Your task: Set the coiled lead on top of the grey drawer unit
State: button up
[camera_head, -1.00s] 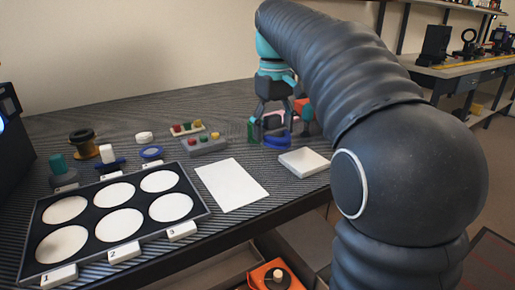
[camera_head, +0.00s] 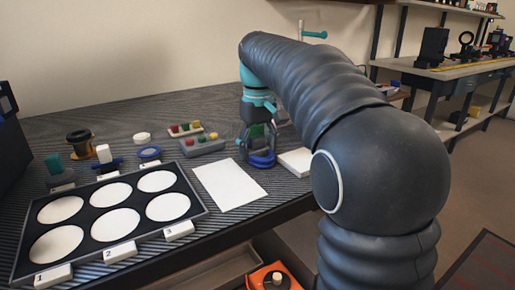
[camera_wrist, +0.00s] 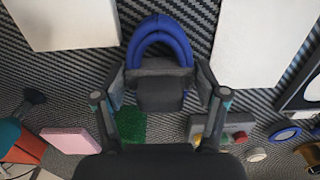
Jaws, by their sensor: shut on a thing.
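The coiled lead is a thick blue loop (camera_head: 262,159) with a dark grey block at its base, near the white tray. In the wrist view the blue loop (camera_wrist: 160,35) points away from me, and its grey block sits between my fingertips. My gripper (camera_head: 259,147) is shut on that block; it also shows in the wrist view (camera_wrist: 160,78). I cannot tell how far the lead is above the bench. I cannot make out the grey drawer unit for certain in either view.
A white sheet (camera_head: 229,185) lies left of the lead, and a white tray (camera_head: 296,161) lies right, partly behind my arm. A black tray with white discs (camera_head: 75,233) fills the front left. A grey block with coloured knobs (camera_head: 201,147) stands behind the sheet. A green piece (camera_wrist: 131,125) lies nearby.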

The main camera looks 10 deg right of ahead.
aim_at(258, 137)
jog(key=shift+f, duration=0.15)
jog(key=o, duration=1.2)
notch_tip(258, 137, up, 12)
jog(key=p, duration=0.3)
jog(key=shift+r+p, duration=0.2)
jog(key=shift+p, duration=0.1)
